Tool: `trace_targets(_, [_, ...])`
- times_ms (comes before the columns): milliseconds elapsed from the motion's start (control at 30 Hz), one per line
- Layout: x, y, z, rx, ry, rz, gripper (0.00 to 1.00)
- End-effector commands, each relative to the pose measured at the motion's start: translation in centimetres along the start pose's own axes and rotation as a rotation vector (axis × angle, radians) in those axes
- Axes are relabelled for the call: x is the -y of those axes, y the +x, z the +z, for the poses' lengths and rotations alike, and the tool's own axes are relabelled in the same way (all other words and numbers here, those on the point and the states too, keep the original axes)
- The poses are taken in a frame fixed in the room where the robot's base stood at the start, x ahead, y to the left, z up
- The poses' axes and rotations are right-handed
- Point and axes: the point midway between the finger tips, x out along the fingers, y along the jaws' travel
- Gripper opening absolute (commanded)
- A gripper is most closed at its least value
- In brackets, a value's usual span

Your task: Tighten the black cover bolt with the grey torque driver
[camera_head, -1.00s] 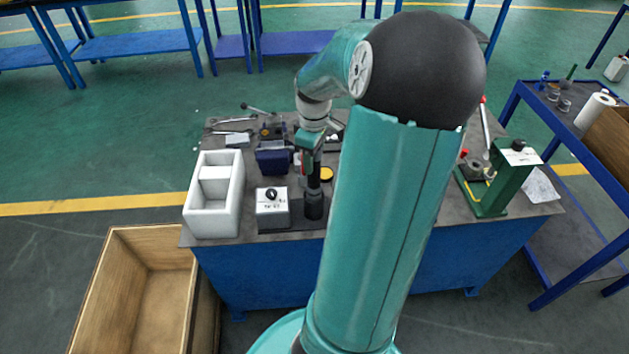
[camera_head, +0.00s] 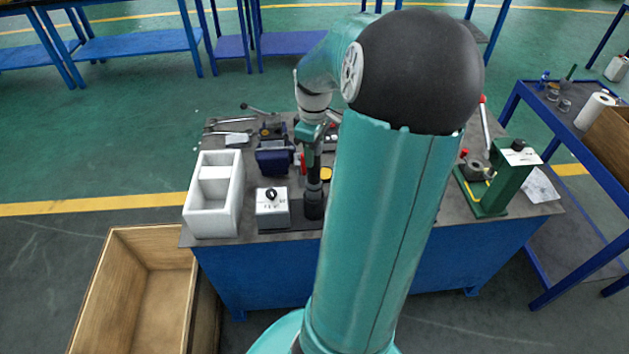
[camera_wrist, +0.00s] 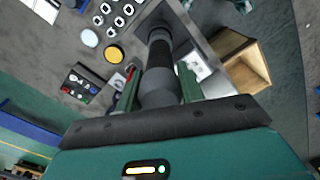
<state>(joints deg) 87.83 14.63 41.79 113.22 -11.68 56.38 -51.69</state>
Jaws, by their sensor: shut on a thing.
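My gripper (camera_head: 311,132) is above the workbench, left of my arm in the head view. It is shut on the grey torque driver (camera_head: 313,172), which stands about upright below it. In the wrist view the driver (camera_wrist: 158,90) sits between the two green fingers. The driver's lower end is at a black cylinder (camera_head: 314,206) on the bench; I cannot tell whether it is inside it or just above it. I cannot pick out the black cover bolt for certain.
A grey box with a black knob (camera_head: 272,212) and a white divided bin (camera_head: 213,220) stand left of the driver. A blue vise (camera_head: 271,160) is behind. A green press (camera_head: 495,182) stands at the right. A wooden crate (camera_head: 185,300) is on the floor.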

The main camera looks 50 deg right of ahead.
Motion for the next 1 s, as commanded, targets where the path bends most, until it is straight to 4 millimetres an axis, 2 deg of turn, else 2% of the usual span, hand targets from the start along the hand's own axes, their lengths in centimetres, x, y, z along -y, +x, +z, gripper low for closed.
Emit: trace_targets(1000, [-0.1,-4.2,-0.1,-0.002,-0.001,0.004,0.00])
